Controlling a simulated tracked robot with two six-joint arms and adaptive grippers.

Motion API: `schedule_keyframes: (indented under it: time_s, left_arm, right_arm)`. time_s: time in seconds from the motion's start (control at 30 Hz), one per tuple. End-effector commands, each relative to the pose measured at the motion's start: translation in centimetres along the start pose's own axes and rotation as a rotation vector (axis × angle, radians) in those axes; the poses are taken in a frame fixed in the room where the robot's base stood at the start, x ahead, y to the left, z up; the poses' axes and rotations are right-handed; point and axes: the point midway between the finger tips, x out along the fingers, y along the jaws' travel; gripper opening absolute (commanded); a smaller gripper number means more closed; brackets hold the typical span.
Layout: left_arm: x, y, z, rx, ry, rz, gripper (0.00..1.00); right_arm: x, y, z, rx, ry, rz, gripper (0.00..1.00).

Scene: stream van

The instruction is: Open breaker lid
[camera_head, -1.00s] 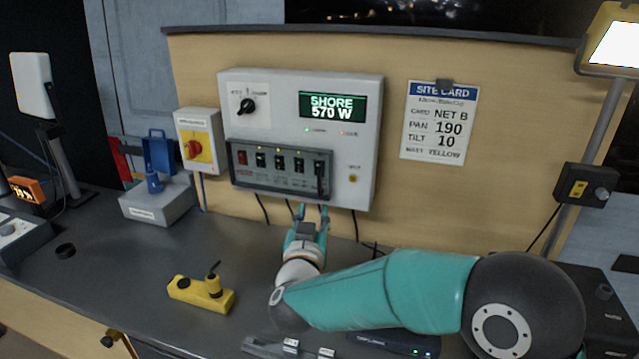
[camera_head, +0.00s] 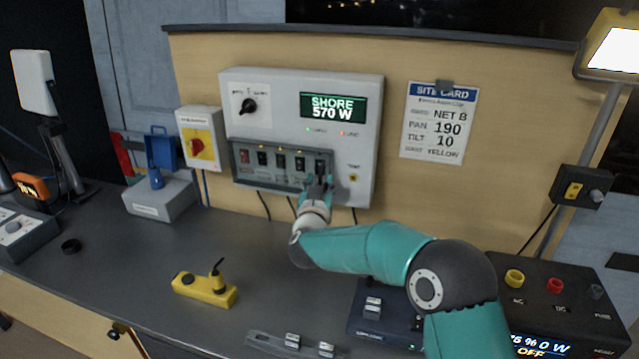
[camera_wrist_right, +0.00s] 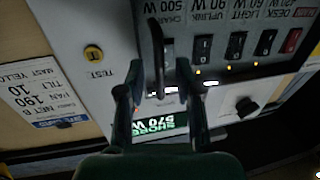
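The breaker lid (camera_head: 245,176) is a dark-framed, see-through cover low on the grey panel box (camera_head: 290,90). It looks shut over a row of breaker switches. A black upright handle (camera_wrist_right: 155,60) sits at its right end; in the right wrist view, which is upside down, it stands between my fingers. My right gripper (camera_head: 319,182) is at the lid's lower right corner in the head view. In the right wrist view, my right gripper (camera_wrist_right: 164,75) is open, with space between each finger and the handle; contact is not visible. My left gripper is not in view.
A red-and-yellow rotary switch (camera_head: 199,147) is left of the panel, beside a grey box with a blue padlock-like part (camera_head: 160,155). A yellow device (camera_head: 204,289) lies on the dark bench (camera_head: 130,260). Cables hang below the panel. A site card (camera_head: 440,122) hangs to the right.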

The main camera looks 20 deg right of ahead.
Motion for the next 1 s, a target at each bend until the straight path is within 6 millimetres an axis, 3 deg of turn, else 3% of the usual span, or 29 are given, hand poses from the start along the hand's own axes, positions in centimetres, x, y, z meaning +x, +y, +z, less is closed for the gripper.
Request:
schedule_keyframes:
  time_s: [0.07, 0.27, 0.77, 1.0]
  left_arm:
    - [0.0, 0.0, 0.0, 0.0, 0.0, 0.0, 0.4]
    - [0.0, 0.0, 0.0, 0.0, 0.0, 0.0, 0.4]
    - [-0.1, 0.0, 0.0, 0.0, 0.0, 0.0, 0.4]
    - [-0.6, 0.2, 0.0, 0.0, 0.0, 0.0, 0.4]
  right_arm:
    - [0.0, 0.0, 0.0, 0.0, 0.0, 0.0, 0.33]
    - [0.0, 0.0, 0.0, 0.0, 0.0, 0.0, 0.0]
    - [-0.3, -0.2, -0.1, 0.0, 0.001, 0.006, 0.0]
    - [-2.1, -1.2, -0.1, -0.001, 0.0, 0.069, 0.0]
